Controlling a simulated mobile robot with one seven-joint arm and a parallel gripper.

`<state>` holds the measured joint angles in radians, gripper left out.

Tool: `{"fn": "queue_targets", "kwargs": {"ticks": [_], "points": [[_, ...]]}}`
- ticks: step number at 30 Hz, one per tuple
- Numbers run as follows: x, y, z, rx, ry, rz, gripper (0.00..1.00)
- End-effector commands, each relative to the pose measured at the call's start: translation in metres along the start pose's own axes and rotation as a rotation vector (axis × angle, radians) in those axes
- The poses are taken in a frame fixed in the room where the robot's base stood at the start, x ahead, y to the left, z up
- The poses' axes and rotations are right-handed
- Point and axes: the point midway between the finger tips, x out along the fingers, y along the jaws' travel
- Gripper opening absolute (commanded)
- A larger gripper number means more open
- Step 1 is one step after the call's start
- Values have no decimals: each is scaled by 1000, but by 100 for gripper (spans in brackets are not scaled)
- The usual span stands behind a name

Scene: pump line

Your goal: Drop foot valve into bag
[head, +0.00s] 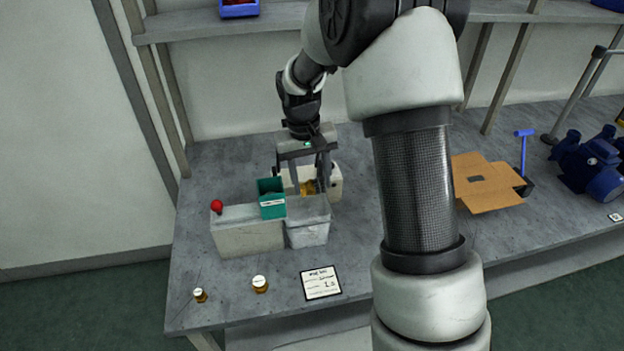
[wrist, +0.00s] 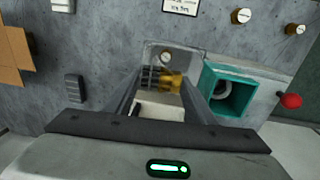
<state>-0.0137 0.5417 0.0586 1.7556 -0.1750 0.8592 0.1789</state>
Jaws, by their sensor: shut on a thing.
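My gripper (head: 308,190) is shut on the brass foot valve (head: 308,187), at the far side of the grey open-topped bag (head: 308,235). In the wrist view the brass valve (wrist: 172,82) shows between the dark fingers, over the mouth of the bag (wrist: 188,52). A dark grid-like part shows beside the brass. I cannot tell whether the valve's lower end is inside the mouth. The bag stands upright on the bench, beside a pale grey block (head: 245,237).
A teal bin (head: 272,208) with a pale ring inside adjoins the bag. A red knob (head: 217,206) is on the block. Two brass fittings (head: 200,295) (head: 260,285) and a label card (head: 321,283) lie in front. Open cardboard (head: 485,182) and a blue pump (head: 592,165) are right.

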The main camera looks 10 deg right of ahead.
Motion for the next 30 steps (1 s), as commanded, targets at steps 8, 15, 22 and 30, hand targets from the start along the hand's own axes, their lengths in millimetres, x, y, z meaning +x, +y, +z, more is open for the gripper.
{"fn": "queue_targets", "kwargs": {"ticks": [8, 15, 22, 30], "points": [[35, -3, 0, 0, 0, 0, 24], [53, -5, 0, 0, 0, 1, 24], [53, -5, 0, 0, 0, 0, 24], [53, -5, 0, 0, 0, 0, 71]]}}
